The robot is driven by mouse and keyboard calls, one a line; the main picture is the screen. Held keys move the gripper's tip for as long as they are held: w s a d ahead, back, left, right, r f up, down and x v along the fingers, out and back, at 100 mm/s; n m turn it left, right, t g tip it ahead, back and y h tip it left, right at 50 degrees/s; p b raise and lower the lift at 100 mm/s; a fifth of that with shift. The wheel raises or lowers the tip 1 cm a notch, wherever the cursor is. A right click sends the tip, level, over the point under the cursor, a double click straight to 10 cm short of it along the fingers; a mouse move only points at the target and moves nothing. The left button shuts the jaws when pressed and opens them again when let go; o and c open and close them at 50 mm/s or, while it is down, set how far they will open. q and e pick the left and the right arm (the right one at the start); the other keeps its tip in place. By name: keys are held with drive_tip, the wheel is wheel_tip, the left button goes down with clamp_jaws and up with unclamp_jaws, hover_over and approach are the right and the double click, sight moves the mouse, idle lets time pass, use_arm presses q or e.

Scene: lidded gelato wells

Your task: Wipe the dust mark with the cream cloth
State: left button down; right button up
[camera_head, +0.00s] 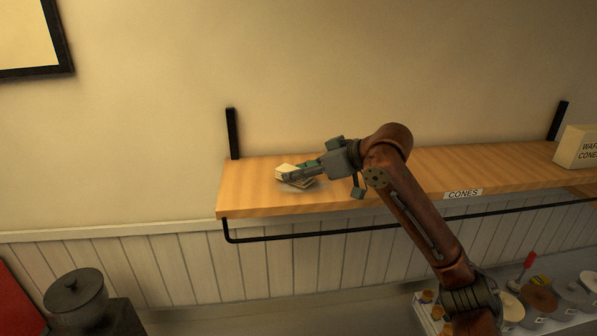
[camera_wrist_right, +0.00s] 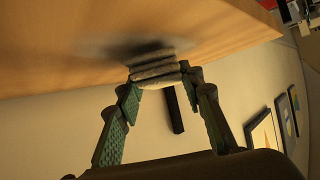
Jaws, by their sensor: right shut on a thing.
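The folded cream cloth (camera_head: 284,171) is at the left part of the wooden shelf, between the fingers of my right gripper (camera_head: 300,174). In the right wrist view the cloth (camera_wrist_right: 154,66) is a small layered stack, with the green fingertips (camera_wrist_right: 160,79) shut on its two sides. The cloth appears to be on or very close to the shelf top; exact contact is hard to tell. A greyish dust mark (camera_head: 298,188) shows on the wood beside and under the cloth, and as a pale smear (camera_wrist_right: 100,43) in the wrist view. The cloth and its shadow partly hide it. My left gripper is not in view.
The wooden shelf (camera_head: 400,172) has a black rail (camera_head: 330,233) along its front and a label reading CONES (camera_head: 463,193). A cone box (camera_head: 575,148) stands at its right end. A black bracket (camera_head: 232,134) rises behind the cloth. The shelf's middle is mostly clear.

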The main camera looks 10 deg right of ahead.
drive_tip(key=shift+f, duration=0.45)
